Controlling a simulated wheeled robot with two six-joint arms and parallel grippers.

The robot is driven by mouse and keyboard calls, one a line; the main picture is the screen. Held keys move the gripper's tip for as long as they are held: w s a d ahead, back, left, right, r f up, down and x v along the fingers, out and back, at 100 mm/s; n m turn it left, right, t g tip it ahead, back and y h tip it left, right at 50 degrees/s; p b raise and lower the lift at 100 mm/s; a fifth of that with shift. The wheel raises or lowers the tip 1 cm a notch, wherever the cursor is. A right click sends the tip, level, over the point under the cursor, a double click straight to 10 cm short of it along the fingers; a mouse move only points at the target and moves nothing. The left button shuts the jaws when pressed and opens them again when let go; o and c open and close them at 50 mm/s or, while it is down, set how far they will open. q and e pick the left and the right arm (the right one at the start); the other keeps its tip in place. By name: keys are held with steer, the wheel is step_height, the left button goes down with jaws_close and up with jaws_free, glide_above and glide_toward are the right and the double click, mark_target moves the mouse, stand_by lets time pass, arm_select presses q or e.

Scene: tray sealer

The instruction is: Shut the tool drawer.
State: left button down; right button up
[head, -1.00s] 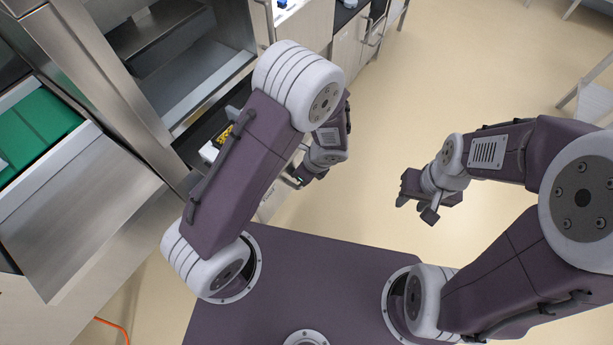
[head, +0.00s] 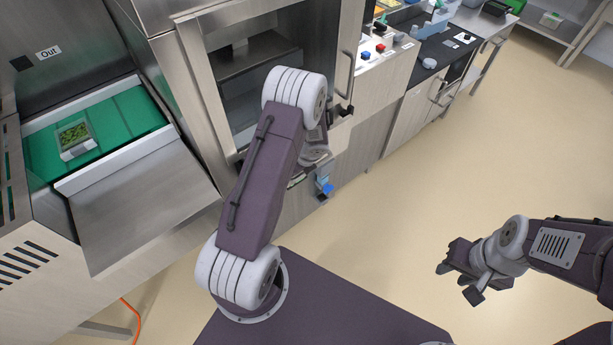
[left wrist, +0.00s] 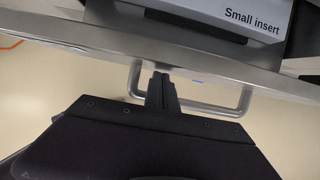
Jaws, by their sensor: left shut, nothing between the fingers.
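The tool drawer (left wrist: 215,70) shows in the left wrist view as a pale metal front edge running across the picture. It stands open: I look down into it and see a grey block marked "Small insert" (left wrist: 225,18). Its bar handle (left wrist: 215,109) sticks out from the front. My left gripper (left wrist: 161,78) is shut and empty, its fingertips close to the drawer front, within the handle's span. I cannot tell whether they touch. In the head view my left arm hides most of the drawer area. My right gripper (head: 457,282) is open and empty above bare floor.
The sealer's green conveyor (head: 110,118) carries a filled tray (head: 77,140) at the left. A dark worktop (head: 437,55) with cabinets stands at the back. An orange cable (head: 133,315) lies at lower left. The floor at right is clear.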

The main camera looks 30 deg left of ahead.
arm_select(q)
steer(key=shift+w+a, duration=0.3)
steer(key=shift+a, duration=0.35)
steer(key=shift+w+a, duration=0.25)
steer(key=shift+a, duration=0.35)
arm_select(e)
steer(key=shift+w+a+r, duration=0.2)
steer(key=shift+a+r, duration=0.2)
steer(key=shift+a, duration=0.05)
arm_select(q)
steer(key=shift+r+p, duration=0.15)
steer(key=shift+p, duration=0.2)
arm_select(e)
steer(key=shift+r, duration=0.1)
